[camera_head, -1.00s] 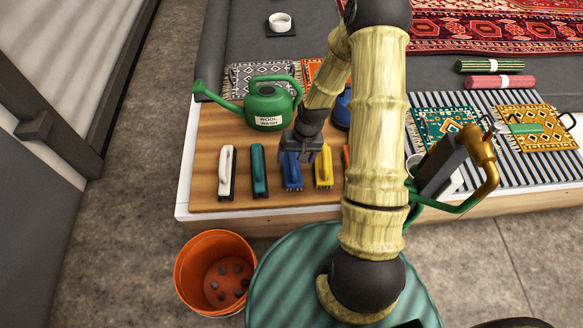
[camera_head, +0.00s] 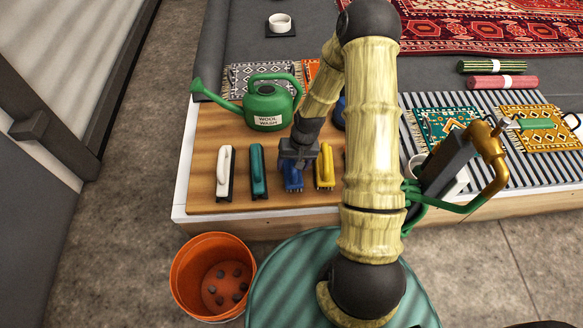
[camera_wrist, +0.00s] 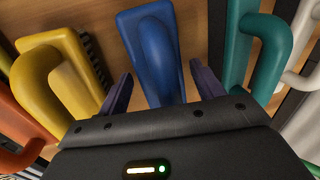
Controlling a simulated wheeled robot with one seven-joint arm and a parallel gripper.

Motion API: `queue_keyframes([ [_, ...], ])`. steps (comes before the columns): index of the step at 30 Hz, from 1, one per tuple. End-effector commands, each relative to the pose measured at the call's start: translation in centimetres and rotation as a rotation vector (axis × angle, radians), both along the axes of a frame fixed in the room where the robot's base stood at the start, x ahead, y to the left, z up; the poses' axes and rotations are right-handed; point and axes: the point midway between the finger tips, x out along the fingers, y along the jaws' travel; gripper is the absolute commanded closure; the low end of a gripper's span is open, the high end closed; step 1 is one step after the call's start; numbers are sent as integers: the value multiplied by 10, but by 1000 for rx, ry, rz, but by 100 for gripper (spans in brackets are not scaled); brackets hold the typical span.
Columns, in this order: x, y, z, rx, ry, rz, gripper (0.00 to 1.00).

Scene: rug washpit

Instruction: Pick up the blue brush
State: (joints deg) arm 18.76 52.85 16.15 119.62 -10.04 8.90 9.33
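The blue brush (camera_head: 292,178) lies on the wooden board, in a row between the teal brush (camera_head: 258,172) and the yellow brush (camera_head: 325,166). My gripper (camera_head: 296,163) is low over the blue brush and hides part of it in the head view. In the wrist view my gripper (camera_wrist: 160,88) is open, with one finger on each side of the blue brush's handle (camera_wrist: 158,55). Gaps show between the fingers and the handle. The yellow brush (camera_wrist: 60,75) and the teal brush (camera_wrist: 255,55) flank it there.
A white brush (camera_head: 224,173) lies at the row's left end. A green watering can (camera_head: 266,105) marked "WOOL WASH" stands behind the row. An orange bucket (camera_head: 185,262) is on the floor in front. Neighbouring brushes leave little side room.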

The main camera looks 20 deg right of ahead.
Motion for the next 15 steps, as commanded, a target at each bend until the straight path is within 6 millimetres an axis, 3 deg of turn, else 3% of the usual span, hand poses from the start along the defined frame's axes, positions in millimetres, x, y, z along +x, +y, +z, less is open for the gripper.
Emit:
queue_keyframes([
  [1,0,0,0,0,0,0,44],
  [6,0,0,0,0,0,0,72],
  [15,0,0,6,0,-1,0,73],
])
